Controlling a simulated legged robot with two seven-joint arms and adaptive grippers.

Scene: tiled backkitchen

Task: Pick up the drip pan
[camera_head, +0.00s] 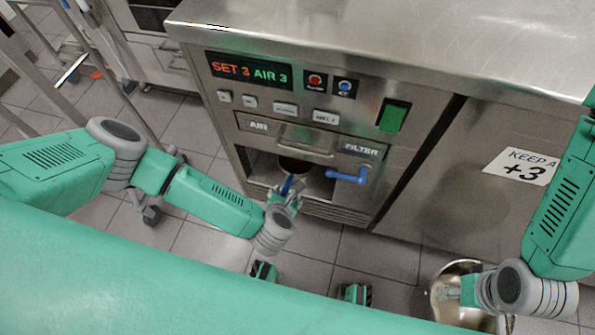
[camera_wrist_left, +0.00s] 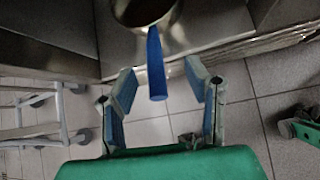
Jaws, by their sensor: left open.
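The drip pan is a round metal pan with a blue handle. In the left wrist view its bowl (camera_wrist_left: 146,12) is at the top and its handle (camera_wrist_left: 155,60) points toward me. In the head view the pan (camera_head: 294,165) sits in the recess under the drawer, partly hidden, with its handle (camera_head: 287,184) sticking out. My left gripper (camera_head: 286,191) is at the handle. In the left wrist view it (camera_wrist_left: 160,70) is open, with a finger on each side of the handle's end and gaps between. My right gripper (camera_head: 445,292) is at the lower right, over a metal bowl; its fingers are unclear.
The steel cabinet (camera_head: 225,125) has a blue lever (camera_head: 348,175) right of the recess and a drawer handle (camera_head: 305,140) above it. The metal bowl (camera_head: 462,268) is at the lower right. A wheeled rack (camera_wrist_left: 35,120) stands at left. Tiled floor lies in front.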

